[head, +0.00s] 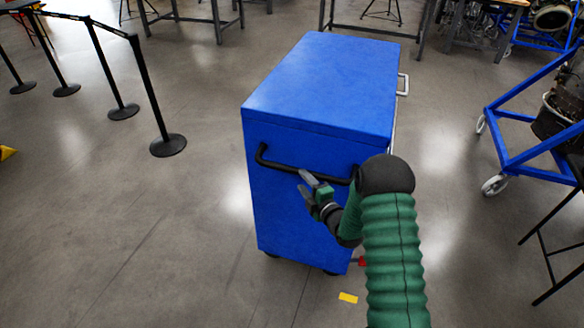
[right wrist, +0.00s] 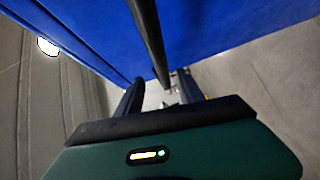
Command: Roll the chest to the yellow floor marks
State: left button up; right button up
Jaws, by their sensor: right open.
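The blue chest (head: 325,85) stands upright on dark casters in the middle of the head view. A black bar handle (head: 285,165) runs across its near side. My right gripper (head: 306,186) is open in front of that side, at the handle's height. In the right wrist view the black handle (right wrist: 147,35) reaches down toward the gap between the open fingers (right wrist: 155,95); I cannot tell whether they touch it. A yellow floor mark (head: 348,297) lies on the floor near the chest's front right corner. My left gripper is not in view.
Black belt posts (head: 160,115) stand at the left. A blue wheeled turbine stand (head: 530,150) is at the right, with a dark folding stand before it. Tables (head: 190,18) line the back. A yellow object (head: 6,152) shows at the left edge. The floor left of the chest is clear.

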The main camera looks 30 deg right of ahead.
aim_at(297, 169)
jog(key=w, duration=0.3)
jog(key=w+d+f, duration=0.1)
jog(key=w, duration=0.4)
jog(key=shift+w+d+f, duration=0.35)
jog(key=shift+w, duration=0.05)
jog(key=shift+c, duration=1.8)
jog(key=shift+s+d+f, duration=0.15)
jog(key=shift+d, duration=0.55)
grip_shut()
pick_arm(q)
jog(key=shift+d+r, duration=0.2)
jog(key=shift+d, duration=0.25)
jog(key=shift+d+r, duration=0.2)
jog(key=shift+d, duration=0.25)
pick_arm(e)
jog(key=shift+a, duration=0.25)
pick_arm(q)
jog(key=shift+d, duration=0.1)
pick_arm(e)
jog(key=shift+f, duration=0.25)
